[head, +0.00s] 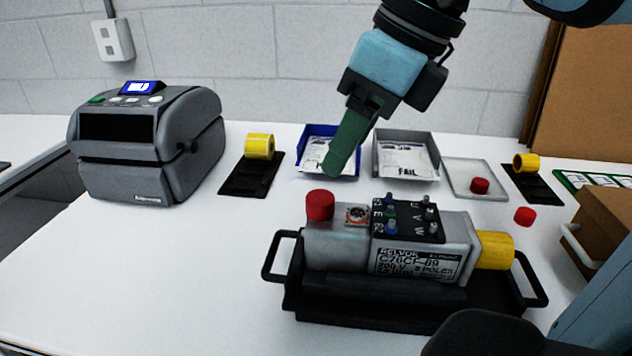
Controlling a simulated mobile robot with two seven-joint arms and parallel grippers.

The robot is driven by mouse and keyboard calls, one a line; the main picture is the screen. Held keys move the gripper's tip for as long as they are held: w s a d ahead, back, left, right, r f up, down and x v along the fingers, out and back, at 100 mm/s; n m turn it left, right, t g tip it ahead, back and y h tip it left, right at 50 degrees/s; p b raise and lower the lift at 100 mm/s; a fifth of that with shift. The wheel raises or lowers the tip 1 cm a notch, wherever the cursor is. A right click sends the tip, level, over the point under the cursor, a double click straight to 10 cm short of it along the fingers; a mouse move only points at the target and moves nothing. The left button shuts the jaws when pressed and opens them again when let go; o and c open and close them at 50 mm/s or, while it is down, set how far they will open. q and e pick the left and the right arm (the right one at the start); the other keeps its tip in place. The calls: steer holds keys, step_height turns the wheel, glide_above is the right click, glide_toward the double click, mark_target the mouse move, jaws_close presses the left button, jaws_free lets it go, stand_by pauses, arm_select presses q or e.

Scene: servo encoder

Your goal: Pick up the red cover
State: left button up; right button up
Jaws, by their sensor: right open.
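A red cylindrical cover (320,205) sits upright on the left end of the grey servo motor (458,228). Two similar small red caps show to the right: one red cap (480,186) in a clear shallow tray and one red cap (525,216) on the bare table. My right gripper (338,166) comes down from the top, its green fingers pointing down and left. It is open and empty, seen side-on, with its tips above and slightly right of the red cover on the motor, not touching it. My left gripper is not in view.
The motor, with a yellow end cap (495,250), rests in a black handled carrier (375,310). Behind are a blue bin (317,132), a grey bin (432,150) marked FAIL, and yellow rolls on black stands. A label printer (145,150) stands left. The front-left table is clear.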

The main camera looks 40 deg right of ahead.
mark_target(321, 197)
steer(key=x, duration=0.2)
steer(key=shift+a+f, duration=0.1)
steer(key=shift+f, duration=0.15)
steer(key=shift+b+x, duration=0.35)
steer(key=shift+x, duration=2.2)
steer(key=shift+a, duration=0.1)
steer(key=c, duration=1.1)
